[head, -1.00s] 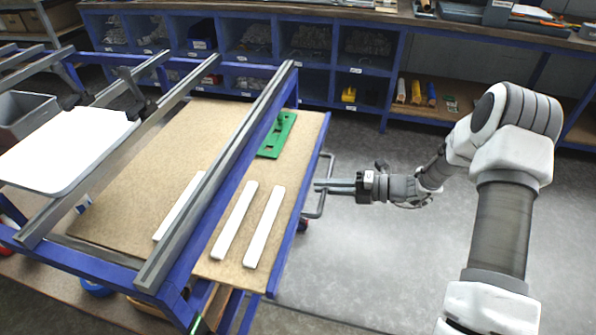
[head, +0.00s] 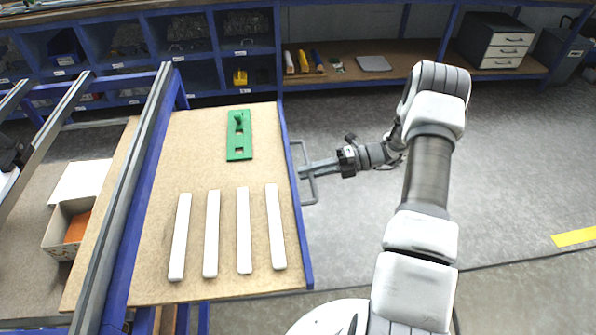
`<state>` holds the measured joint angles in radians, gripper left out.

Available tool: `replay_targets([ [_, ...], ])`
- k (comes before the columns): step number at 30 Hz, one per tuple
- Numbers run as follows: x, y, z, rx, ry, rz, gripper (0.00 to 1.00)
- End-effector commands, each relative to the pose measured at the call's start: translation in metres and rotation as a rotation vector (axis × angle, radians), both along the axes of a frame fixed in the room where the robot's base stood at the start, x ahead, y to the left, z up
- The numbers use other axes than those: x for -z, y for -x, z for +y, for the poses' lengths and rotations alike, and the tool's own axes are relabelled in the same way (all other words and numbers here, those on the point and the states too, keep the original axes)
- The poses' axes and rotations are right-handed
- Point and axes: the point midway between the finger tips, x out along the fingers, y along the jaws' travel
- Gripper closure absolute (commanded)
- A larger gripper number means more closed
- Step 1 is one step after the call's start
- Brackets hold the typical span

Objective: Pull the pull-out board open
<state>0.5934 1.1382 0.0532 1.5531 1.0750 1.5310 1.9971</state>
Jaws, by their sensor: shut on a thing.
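The pull-out board (head: 205,290) is a tan panel with a blue edge, extended a good way to the right of the blue frame. A grey bar handle (head: 305,190) stands out from its right edge. My gripper (head: 306,170) reaches it from the right and is shut on the handle. The fingertips are small in this view.
A green plate (head: 239,135) and several white bars (head: 244,230) lie on the board. The blue frame with grey rails (head: 130,180) stands at left, with an open box (head: 70,225) beyond it. Blue shelving (head: 200,45) runs along the back. Grey floor (head: 500,160) is free at right.

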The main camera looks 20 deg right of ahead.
Motion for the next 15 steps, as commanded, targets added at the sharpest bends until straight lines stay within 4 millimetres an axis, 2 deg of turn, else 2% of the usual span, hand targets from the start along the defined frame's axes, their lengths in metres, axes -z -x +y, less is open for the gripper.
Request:
replay_targets([
  [12, -0.0001, -0.0001, -0.0035, 0.002, 0.002, -0.001, 1.0],
  [13, -0.0001, -0.0001, -0.0035, 0.002, 0.002, -0.001, 0.79],
  [15, -0.0002, -0.0001, -0.0034, 0.002, 0.001, -0.001, 0.67],
])
